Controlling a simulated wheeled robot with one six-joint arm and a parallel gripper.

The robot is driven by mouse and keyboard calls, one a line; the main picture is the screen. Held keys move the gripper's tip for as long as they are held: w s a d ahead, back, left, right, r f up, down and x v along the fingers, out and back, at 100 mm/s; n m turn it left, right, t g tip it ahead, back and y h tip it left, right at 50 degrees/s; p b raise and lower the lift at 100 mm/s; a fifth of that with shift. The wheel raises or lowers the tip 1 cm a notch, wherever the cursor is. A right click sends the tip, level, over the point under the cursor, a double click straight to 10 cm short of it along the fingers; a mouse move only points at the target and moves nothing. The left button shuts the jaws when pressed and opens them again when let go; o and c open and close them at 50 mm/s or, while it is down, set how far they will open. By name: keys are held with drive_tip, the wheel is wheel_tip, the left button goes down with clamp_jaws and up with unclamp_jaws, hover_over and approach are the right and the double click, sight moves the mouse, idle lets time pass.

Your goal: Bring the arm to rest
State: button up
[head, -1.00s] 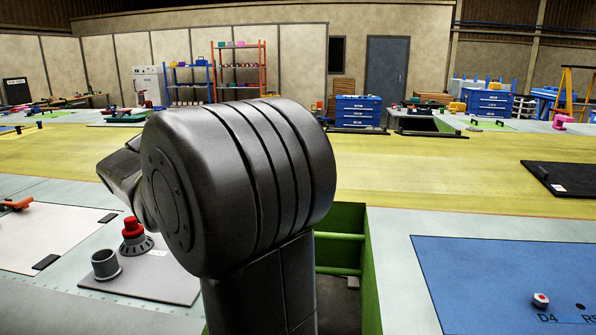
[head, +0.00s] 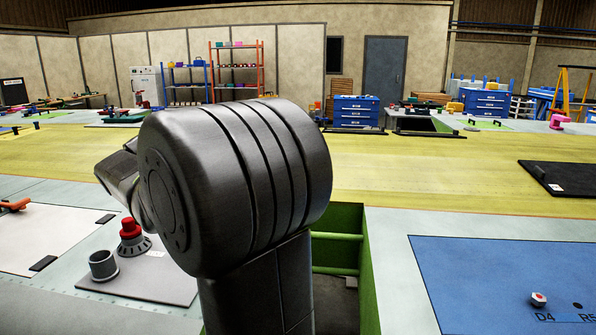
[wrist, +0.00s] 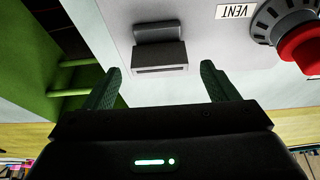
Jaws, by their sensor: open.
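My gripper (wrist: 162,85) shows in the wrist view with its two fingers spread apart and nothing between them. In the head view my arm's large dark joint fills the middle and hides my gripper. There the grey cup (head: 103,265) stands on a grey plate (head: 165,285) beside a red-topped knob (head: 130,232).
The red knob (wrist: 300,48) and a VENT label are at the wrist view's upper right. A green-walled opening (head: 340,255) lies right of my arm. A blue mat (head: 500,285) with a small red-and-white item (head: 538,299) is at right. The yellow surface (head: 430,175) beyond is mostly clear.

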drive_tip(key=d+v, duration=0.1)
drive_tip(key=v, duration=1)
drive_tip(key=x, duration=1.4)
drive_tip(key=shift+a, duration=0.45)
drive_tip(key=n+y, duration=0.1)
drive_tip(key=n, duration=0.3)
drive_tip(key=shift+n+y, duration=0.4)
drive_tip(key=shift+n+g+y, duration=0.4)
drive_tip(key=shift+n+y, duration=0.4)
drive_tip(key=shift+n, duration=1.4)
drive_tip(key=shift+n+g+y, duration=0.6)
drive_tip(key=shift+n, duration=1.4)
drive_tip(key=shift+n+g+y+b, duration=0.3)
drive_tip(key=shift+n+g+b, duration=0.4)
drive_tip(key=shift+n, duration=1.7)
